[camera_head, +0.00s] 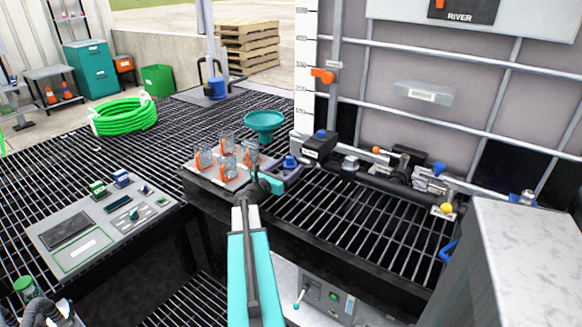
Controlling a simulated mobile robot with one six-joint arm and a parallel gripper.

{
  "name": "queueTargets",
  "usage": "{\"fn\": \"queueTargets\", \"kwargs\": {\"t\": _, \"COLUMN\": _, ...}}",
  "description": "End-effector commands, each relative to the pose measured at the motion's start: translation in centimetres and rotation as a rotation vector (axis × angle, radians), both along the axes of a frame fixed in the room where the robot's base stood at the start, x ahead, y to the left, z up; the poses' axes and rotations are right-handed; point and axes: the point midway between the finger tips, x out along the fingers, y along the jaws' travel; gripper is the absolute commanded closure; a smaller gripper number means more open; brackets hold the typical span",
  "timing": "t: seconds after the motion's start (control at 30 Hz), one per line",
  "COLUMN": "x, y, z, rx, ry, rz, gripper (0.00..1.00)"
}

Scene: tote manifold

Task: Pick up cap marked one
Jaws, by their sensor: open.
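I cannot make out a cap marked one; no number is readable on any cap-like piece. A small blue cap-like piece (290,162) sits on a purple-grey holder at the right end of the ledge. Another blue piece (321,133) tops a black block by the tote wall. Several clear jars with orange parts (228,168) stand on a pale tray (206,178). My gripper (265,181) is open at the end of my teal arm, seen from behind, close to the jars' front right. Its fingertips are small and partly hidden, and I see nothing held.
A teal funnel (264,122) stands behind the jars. A pipe manifold with valves (398,170) runs along the tote at right. A grey panel (100,225) with small blocks lies at left. A grey box (530,255) blocks the right. Open grating (350,225) lies right of my arm.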

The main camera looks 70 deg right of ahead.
Motion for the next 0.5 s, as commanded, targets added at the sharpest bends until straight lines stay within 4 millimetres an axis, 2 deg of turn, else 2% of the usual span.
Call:
{"fn": "queueTargets", "kwargs": {"t": 0.33, "x": -0.1, "y": -0.2, "z": 0.0, "rx": 0.000, "ry": 0.000, "rz": -0.001, "gripper": 0.36}}
{"fn": "queueTargets", "kwargs": {"t": 0.5, "x": -0.3, "y": -1.3, "z": 0.1, "rx": 0.000, "ry": 0.000, "rz": -0.002, "gripper": 0.36}}
